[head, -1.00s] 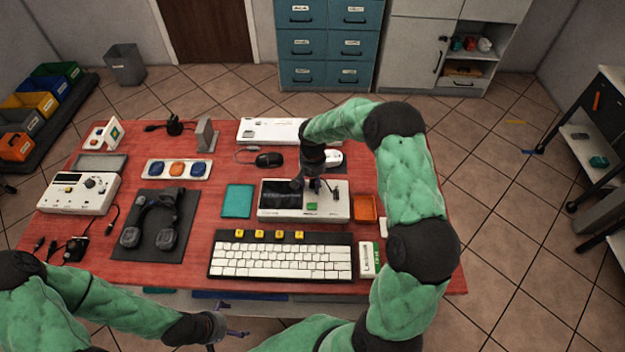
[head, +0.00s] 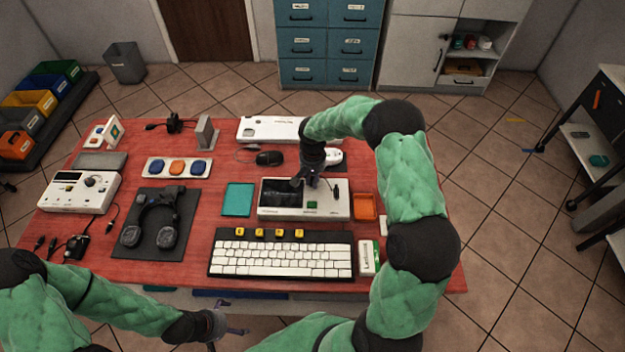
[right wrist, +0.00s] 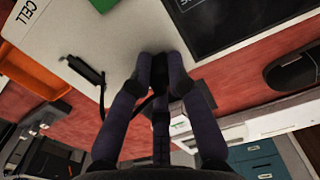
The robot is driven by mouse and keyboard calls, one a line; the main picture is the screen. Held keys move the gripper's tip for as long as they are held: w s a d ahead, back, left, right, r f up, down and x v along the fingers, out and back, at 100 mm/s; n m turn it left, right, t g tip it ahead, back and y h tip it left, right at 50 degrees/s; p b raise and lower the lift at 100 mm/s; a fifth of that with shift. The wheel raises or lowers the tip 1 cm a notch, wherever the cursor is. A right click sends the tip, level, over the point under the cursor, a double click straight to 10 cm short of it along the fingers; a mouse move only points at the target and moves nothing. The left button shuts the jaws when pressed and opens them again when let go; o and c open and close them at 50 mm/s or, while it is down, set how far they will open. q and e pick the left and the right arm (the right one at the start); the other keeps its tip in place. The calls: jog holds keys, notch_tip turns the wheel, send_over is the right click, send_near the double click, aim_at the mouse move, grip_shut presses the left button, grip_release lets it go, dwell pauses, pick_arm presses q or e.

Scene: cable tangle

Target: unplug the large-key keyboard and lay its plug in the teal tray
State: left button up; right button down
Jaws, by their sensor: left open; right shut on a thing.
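The large-key keyboard (head: 282,260), with white keys and several yellow keys along its back, lies at the front of the red table. The flat teal tray (head: 239,199) looks empty. Right of it is a pale device (head: 275,213) with a dark panel. My right gripper (head: 309,181) is low over this device; in the right wrist view (right wrist: 160,72) its fingers are closed on a small dark plug, mostly hidden, with a black cable beside it. I cannot tell whose plug it is. Another black plug (right wrist: 85,70) stands on the device. My left gripper (head: 238,322) is open and empty before the table.
An orange tray (head: 364,207) sits right of the device, and a black mouse (head: 269,158) lies behind it. A headset (head: 150,222) on a dark mat and a white control box (head: 80,191) fill the left. Bare red table shows around the teal tray.

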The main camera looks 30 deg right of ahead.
aim_at(312, 179)
jog(key=shift+r, duration=0.2)
jog(key=shift+r+p, duration=0.9)
jog(key=shift+r, duration=0.4)
